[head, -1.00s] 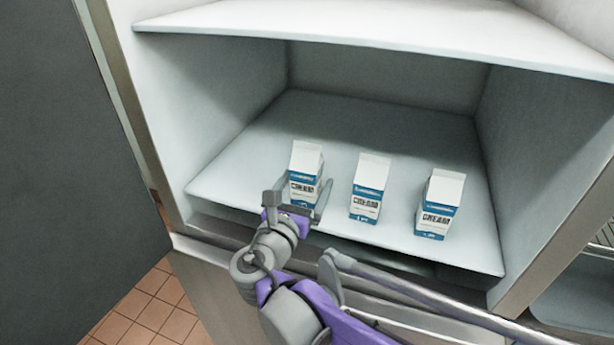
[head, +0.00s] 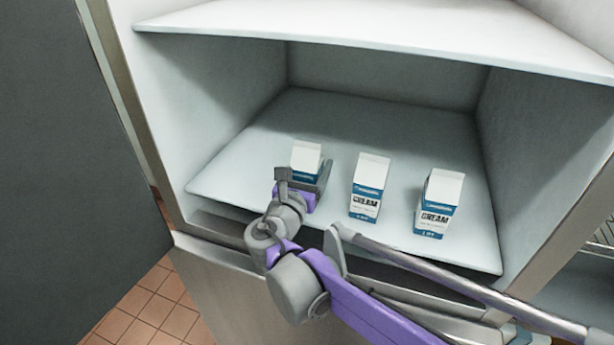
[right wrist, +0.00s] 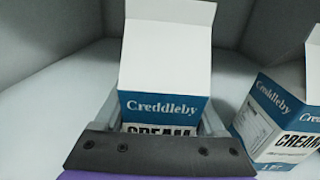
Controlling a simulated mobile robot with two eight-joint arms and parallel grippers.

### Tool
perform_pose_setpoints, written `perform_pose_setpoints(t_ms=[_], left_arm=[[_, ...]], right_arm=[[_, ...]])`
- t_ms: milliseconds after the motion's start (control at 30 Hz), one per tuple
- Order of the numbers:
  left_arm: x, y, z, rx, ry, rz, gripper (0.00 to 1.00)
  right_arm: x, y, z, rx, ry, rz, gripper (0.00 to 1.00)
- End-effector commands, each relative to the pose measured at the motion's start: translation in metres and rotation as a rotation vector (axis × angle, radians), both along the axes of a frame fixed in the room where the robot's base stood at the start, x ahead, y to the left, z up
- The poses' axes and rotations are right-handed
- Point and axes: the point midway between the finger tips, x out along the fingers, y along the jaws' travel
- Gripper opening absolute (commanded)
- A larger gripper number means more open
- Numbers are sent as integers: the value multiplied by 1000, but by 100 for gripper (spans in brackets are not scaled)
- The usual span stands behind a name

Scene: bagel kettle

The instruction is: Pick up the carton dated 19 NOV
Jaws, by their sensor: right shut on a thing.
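Three white and blue cream cartons stand in a row on the fridge shelf: the left carton (head: 306,159), the middle carton (head: 369,187) and the right carton (head: 438,203). My right gripper (head: 307,180) is shut on the left carton, which stays upright. In the right wrist view my right gripper (right wrist: 158,125) has a finger on each side of the left carton (right wrist: 165,60), marked Creddleby and CREAM; its lower front is hidden. The middle carton (right wrist: 285,115) stands close to its right. The dates are too small or hidden to read. My left gripper is not in view.
The shelf floor (head: 390,125) is clear behind the cartons. Another shelf (head: 380,28) lies above. The fridge side walls bound the space, and the dark open door (head: 65,170) stands at left.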

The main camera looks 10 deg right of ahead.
Motion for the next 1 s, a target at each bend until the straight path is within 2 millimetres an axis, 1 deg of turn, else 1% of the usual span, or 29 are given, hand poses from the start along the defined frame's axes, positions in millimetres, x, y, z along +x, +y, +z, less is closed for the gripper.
perform_pose_setpoints(t_ms=[33, 167, 200, 667, 867, 1000], left_arm=[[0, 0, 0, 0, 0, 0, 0], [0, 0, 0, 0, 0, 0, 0], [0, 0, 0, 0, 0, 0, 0], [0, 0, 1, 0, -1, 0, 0], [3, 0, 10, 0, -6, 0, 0], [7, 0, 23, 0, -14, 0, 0]], right_arm=[[0, 0, 0, 0, 0, 0, 32], [0, 0, 0, 0, 0, 0, 8], [0, 0, 0, 0, 0, 0, 1], [1, 0, 2, -1, -1, 0, 0], [5, -2, 12, -1, -2, -1, 0], [12, -5, 28, 0, -4, -2, 0]])
